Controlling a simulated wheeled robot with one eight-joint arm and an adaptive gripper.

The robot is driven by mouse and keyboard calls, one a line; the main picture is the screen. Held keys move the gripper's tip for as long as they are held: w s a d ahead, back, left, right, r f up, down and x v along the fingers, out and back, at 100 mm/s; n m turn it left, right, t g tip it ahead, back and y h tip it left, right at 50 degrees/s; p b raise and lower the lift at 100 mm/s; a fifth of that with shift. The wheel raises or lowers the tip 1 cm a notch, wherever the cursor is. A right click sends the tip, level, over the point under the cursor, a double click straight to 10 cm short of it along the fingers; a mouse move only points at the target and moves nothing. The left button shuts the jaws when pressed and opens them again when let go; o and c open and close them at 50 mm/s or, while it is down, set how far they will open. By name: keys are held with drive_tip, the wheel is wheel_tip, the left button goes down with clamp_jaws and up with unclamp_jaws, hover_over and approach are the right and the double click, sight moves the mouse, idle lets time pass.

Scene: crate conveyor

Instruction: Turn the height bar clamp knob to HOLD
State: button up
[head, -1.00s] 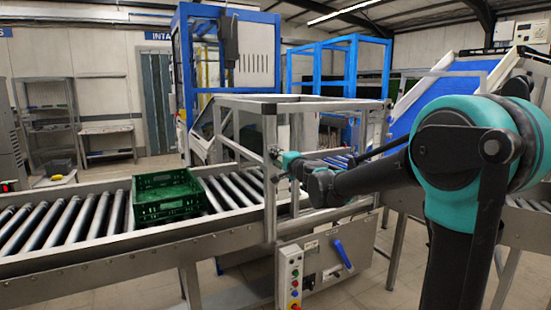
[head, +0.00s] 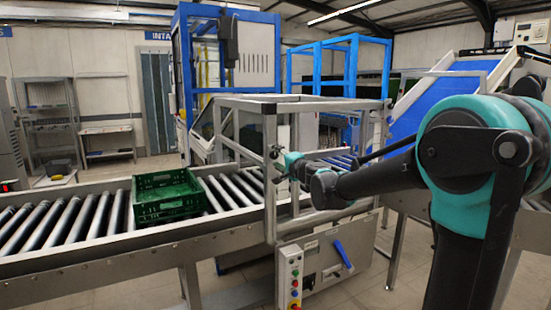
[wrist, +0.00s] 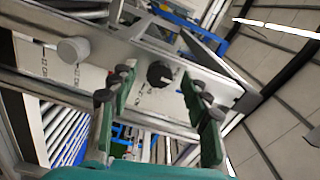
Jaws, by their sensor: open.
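My gripper (wrist: 158,97) is open in the wrist view. Its two green-padded fingers stand apart, with nothing held between them. A black round knob (wrist: 160,74) on a pale marked plate shows between the fingers, a little beyond their tips as far as I can judge. A grey round knob (wrist: 73,50) sits on the same metal bar to the left, outside the fingers. The labels are too small to read, so I cannot tell which setting the black knob points at. In the head view my gripper (head: 278,162) is at the frame's upright post, small and partly hidden.
A green crate (head: 168,207) sits on the roller conveyor (head: 70,228) left of the metal frame (head: 270,185). Blue-framed machinery (head: 228,50) stands behind.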

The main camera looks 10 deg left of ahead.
drive_tip(key=v, duration=1)
drive_tip(key=shift+s+d, duration=0.25)
drive_tip(key=shift+s, duration=0.1)
